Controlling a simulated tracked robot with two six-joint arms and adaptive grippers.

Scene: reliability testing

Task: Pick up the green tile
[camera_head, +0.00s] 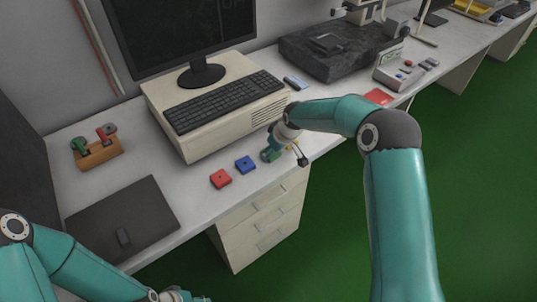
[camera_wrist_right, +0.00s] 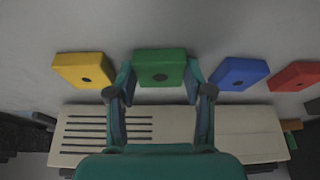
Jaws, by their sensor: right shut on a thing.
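The green tile (camera_wrist_right: 160,64), a flat block with a dark hole, sits between the fingertips of my right gripper (camera_wrist_right: 160,78) in the right wrist view. The fingers touch its two sides and are shut on it. In the head view only a small part of the green tile (camera_head: 268,155) shows beside my right gripper (camera_head: 276,151), at the front edge of the desk. I cannot tell whether it is clear of the desk top. My left gripper (camera_head: 178,295) is at the bottom edge of the head view, mostly cut off, its fingers unclear.
A blue tile (camera_head: 245,165) and a red tile (camera_head: 220,178) lie left of the green one; a yellow tile (camera_wrist_right: 84,68) lies on its other side. A beige computer (camera_head: 210,145) with keyboard stands behind. A dark laptop-like panel (camera_head: 150,205) lies left.

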